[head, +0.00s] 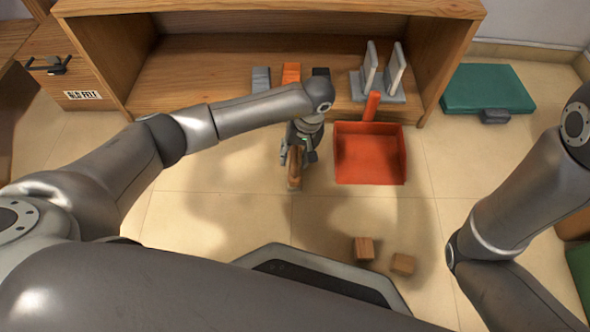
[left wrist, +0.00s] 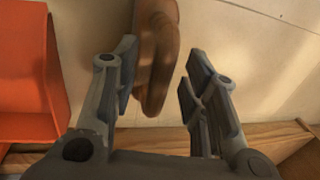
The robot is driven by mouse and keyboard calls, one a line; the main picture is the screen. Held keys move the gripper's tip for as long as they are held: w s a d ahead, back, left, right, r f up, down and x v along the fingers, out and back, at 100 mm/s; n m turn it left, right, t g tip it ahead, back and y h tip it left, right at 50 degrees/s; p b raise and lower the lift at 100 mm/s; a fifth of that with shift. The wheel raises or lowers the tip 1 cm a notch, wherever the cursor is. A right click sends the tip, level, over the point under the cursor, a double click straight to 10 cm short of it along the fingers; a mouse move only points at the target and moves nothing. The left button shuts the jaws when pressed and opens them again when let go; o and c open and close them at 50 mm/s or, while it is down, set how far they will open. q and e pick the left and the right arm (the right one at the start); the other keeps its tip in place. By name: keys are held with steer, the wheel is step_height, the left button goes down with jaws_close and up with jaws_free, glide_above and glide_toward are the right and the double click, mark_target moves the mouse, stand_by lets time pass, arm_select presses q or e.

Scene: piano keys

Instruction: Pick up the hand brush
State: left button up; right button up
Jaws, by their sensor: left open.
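The hand brush (head: 295,172) has a brown wooden body and lies on the tiled floor in front of the wooden shelf, left of the red dustpan. My left gripper (head: 299,153) is directly over it, pointing down. In the left wrist view the brush's brown handle (left wrist: 156,65) reaches in between the two open fingers of my left gripper (left wrist: 158,85), with a gap to the right finger; whether the left finger touches it I cannot tell. Part of the brush is hidden under the gripper in the head view. My right arm shows at the right, but its gripper is out of view.
The red dustpan (head: 370,158) lies close right of the brush; it also shows in the left wrist view (left wrist: 28,75). The shelf's edge (head: 215,112) is just behind. Two wooden blocks (head: 364,248) (head: 403,264) lie nearer me. A green case (head: 487,88) is at the back right.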

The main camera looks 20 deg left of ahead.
arm_select(q)
steer(key=shift+f, duration=0.1)
jaws_close()
stand_by(0.5)
